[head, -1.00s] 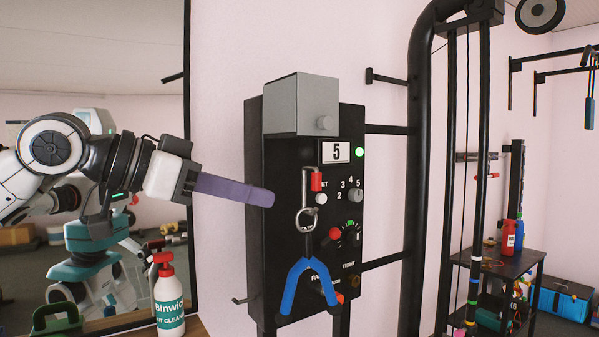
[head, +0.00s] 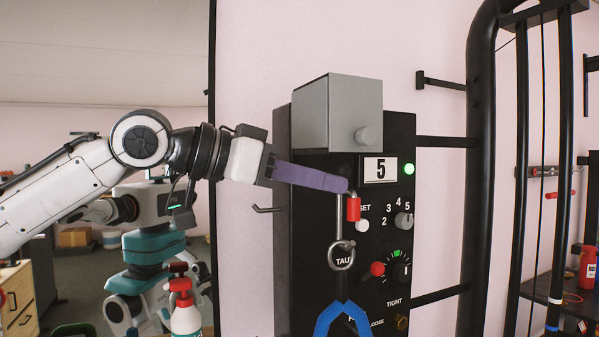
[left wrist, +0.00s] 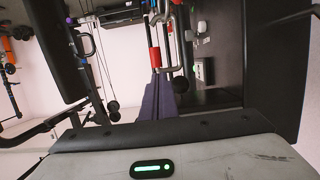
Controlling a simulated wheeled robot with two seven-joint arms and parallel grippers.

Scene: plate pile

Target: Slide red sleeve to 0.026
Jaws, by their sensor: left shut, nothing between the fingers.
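The red sleeve (head: 353,208) sits on the carabiner (head: 338,225) hanging in front of the black panel (head: 310,265). It also shows in the left wrist view (left wrist: 155,57), just beyond my fingertips. My left gripper (head: 343,185) is shut and empty, with purple fingers. Its tips are at the top of the sleeve; I cannot tell whether they touch it. A blue handle (head: 343,312) hangs below the carabiner's ring. My right gripper does not show.
A grey box (head: 338,112) with a knob sits atop the panel. The panel carries a "5" display (head: 380,169), a green light (head: 409,169) and several knobs. A black frame (head: 480,180) stands to the right. A spray bottle (head: 186,318) is at lower left.

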